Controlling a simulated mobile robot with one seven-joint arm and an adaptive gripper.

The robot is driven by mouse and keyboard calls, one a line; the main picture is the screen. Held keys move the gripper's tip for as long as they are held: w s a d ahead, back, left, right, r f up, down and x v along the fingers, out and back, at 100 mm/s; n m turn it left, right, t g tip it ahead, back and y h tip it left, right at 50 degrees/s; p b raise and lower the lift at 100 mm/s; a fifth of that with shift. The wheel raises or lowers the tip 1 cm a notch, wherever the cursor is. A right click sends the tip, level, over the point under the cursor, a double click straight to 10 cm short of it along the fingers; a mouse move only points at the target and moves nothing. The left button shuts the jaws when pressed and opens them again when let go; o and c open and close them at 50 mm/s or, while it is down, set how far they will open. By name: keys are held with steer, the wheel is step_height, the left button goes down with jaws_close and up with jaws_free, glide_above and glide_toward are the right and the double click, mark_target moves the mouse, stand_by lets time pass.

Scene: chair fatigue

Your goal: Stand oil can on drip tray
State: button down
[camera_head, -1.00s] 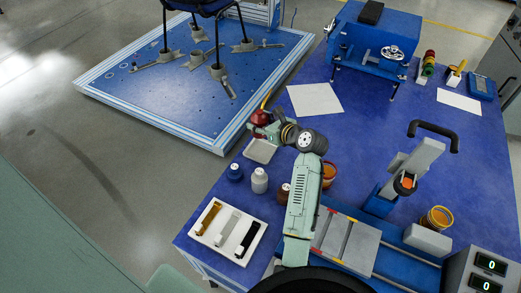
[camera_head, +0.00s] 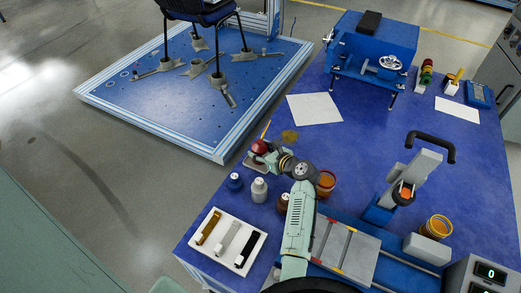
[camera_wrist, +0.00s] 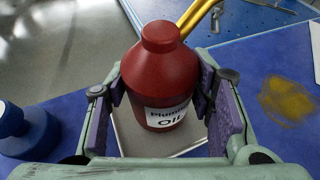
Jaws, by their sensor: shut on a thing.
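The red oil can (camera_head: 259,147) has a yellow spout and a white label; it also fills the middle of the wrist view (camera_wrist: 162,80). My gripper (camera_head: 266,155) is shut on it, with a purple-padded finger on each side in the wrist view (camera_wrist: 165,98). The can looks upright. The pale, shallow drip tray (camera_head: 250,164) is under the can, near the table's left edge. In the wrist view the tray (camera_wrist: 128,135) shows around the can's lower part. I cannot tell whether the can's base touches the tray or hangs just above it.
A blue bottle (camera_head: 235,181), a grey-white bottle (camera_head: 259,189) and a brown one (camera_head: 282,202) stand near the tray. A brownish stain (camera_head: 289,135) lies on the blue table behind. An orange tub (camera_head: 326,183) stands right of my arm.

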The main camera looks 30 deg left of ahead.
steer(key=c, duration=0.8)
jaws_free()
steer(key=shift+o, duration=0.2)
steer(key=shift+f, duration=0.1)
steer(key=shift+f+b, duration=0.3)
steer(key=shift+b, duration=0.55)
steer(key=w+v, duration=0.1)
steer(key=v, duration=1)
steer(key=shift+r, duration=0.2)
